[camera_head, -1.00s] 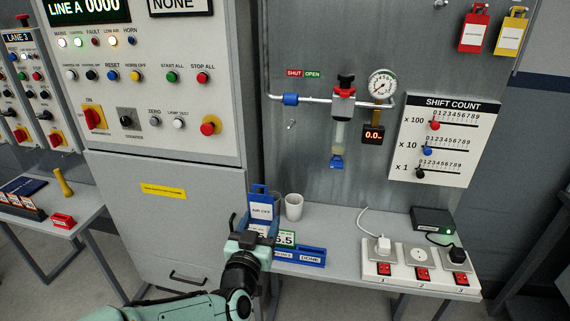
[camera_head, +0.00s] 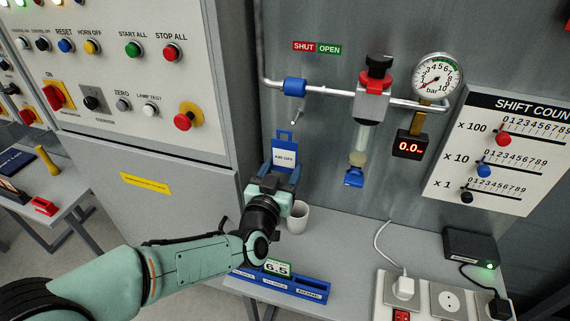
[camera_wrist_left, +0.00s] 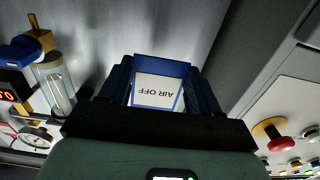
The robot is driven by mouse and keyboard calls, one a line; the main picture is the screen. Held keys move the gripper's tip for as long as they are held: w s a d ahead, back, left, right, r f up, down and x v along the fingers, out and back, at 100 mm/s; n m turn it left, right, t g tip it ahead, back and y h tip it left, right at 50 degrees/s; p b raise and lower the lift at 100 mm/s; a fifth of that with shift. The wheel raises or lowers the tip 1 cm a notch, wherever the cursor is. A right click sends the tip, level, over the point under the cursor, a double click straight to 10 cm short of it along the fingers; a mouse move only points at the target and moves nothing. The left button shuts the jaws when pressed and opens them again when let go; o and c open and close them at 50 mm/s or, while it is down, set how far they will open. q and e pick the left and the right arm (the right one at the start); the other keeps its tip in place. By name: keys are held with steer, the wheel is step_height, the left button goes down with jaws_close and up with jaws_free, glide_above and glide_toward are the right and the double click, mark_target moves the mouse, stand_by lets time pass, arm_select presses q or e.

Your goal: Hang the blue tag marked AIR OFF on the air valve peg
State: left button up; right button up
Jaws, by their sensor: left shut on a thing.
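The blue tag (camera_head: 285,157) has a white label reading AIR OFF and stands upright in my left gripper (camera_head: 283,176), which is shut on it. The tag's blue loop top points up, a little below and left of the small metal peg (camera_head: 296,118) on the grey panel. Tag and peg look apart. The blue air valve (camera_head: 294,87) is on the pipe above the peg, under the SHUT/OPEN label. In the left wrist view the tag (camera_wrist_left: 157,92) sits between both fingers, its lettering upside down. The peg cannot be made out there. My right gripper is out of view.
A white cup (camera_head: 298,218) stands on the bench behind my wrist. A blue tray (camera_head: 312,292) lies at the bench's front. The regulator (camera_head: 372,90), gauge (camera_head: 437,78) and display (camera_head: 408,145) are right of the peg. The control cabinet (camera_head: 190,190) is close on the left.

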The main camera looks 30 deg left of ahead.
arm_select(q)
steer(key=shift+w, duration=0.2)
steer(key=shift+f+p+x, duration=0.1)
steer(key=shift+p+x, duration=0.75)
steer(key=shift+x, duration=1.2)
steer(key=shift+f+p+x, duration=0.15)
steer(key=shift+p+x, duration=0.65)
steer(key=shift+x, duration=1.3)
steer(key=shift+w+a+f+b, duration=0.15)
steer(key=shift+w+f+b, duration=0.45)
steer(key=shift+b, duration=0.15)
steer(key=o, duration=0.9)
steer(key=shift+o, duration=0.2)
steer(key=shift+s, duration=0.1)
